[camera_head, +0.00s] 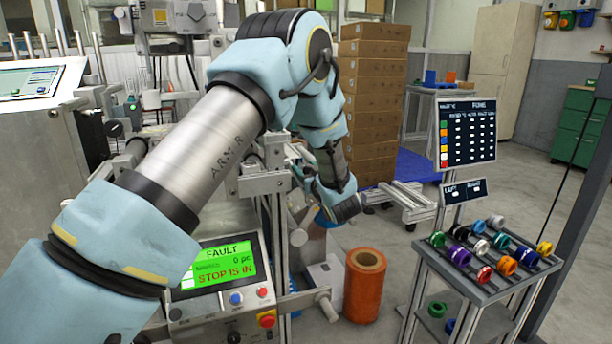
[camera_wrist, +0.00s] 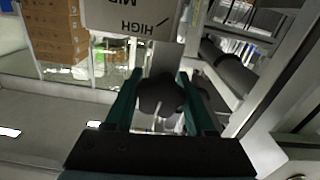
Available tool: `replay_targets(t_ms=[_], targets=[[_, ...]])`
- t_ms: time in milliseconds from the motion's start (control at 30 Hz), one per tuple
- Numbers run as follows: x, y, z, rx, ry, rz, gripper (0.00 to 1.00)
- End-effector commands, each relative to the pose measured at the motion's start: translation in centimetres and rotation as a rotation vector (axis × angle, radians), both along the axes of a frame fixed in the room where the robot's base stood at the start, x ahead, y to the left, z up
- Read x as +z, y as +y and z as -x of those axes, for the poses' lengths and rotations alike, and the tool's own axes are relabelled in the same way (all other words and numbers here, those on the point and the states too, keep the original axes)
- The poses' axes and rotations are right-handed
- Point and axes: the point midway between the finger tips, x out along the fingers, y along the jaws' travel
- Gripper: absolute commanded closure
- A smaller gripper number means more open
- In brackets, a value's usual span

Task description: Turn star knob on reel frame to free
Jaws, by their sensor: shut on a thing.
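The black star knob (camera_wrist: 160,96) sits at the middle of the wrist view, on a grey metal post of the reel frame. My gripper (camera_wrist: 156,84) has its two green fingers on either side of the knob and is shut on it. A white plate (camera_wrist: 130,16) behind the knob reads HIGH and part of MID, upside down, with a tick mark by HIGH. In the head view my arm covers the knob and most of my gripper.
An orange roll (camera_head: 364,285) stands on the floor. A rack (camera_head: 480,285) of coloured spools stands at the right, below a dark chart board (camera_head: 468,135). Stacked cartons (camera_head: 372,100) stand behind.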

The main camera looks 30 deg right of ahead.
Motion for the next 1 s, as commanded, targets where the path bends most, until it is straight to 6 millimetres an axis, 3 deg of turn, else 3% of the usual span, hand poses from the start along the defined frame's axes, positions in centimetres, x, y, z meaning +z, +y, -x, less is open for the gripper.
replay_targets(t_ms=[367, 400, 667, 1000], targets=[[-0.07, 0.02, 0.04, 0.000, 0.008, 0.057, 1.00], [-0.07, 0.02, 0.04, 0.000, 0.008, 0.057, 0.43], [-0.04, 0.02, 0.02, 0.000, 0.008, 0.057, 0.15], [-0.02, 0.01, 0.71, -0.002, 0.008, 0.057, 0.15]])
